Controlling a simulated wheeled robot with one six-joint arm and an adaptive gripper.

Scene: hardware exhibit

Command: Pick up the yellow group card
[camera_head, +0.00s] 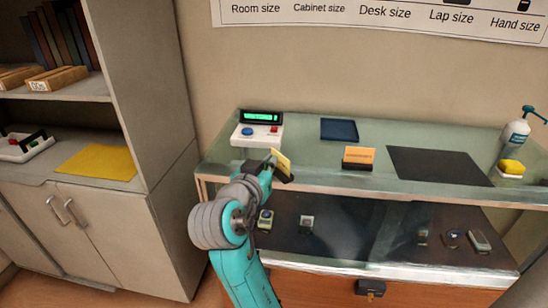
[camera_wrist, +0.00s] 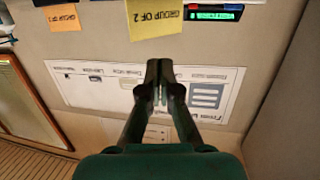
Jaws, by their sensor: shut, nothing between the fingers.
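The yellow group card (camera_wrist: 155,20) reads "GROUP OF 2" and shows at the top edge of the wrist view. In the head view, part of it (camera_head: 283,159) shows just behind my gripper (camera_head: 283,174), on the glass counter. The gripper hides its lower part there. In the wrist view my gripper (camera_wrist: 160,68) has its fingertips together with nothing between them. A small gap in that view separates the tips from the card.
An orange group card (camera_head: 358,155) stands on the glass counter (camera_head: 300,182), right of my gripper. A device with a green display (camera_head: 260,130) is behind-left. A dark mat (camera_head: 435,166) and a pump bottle (camera_head: 516,131) are on the right. A shelf cabinet (camera_head: 150,80) stands left.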

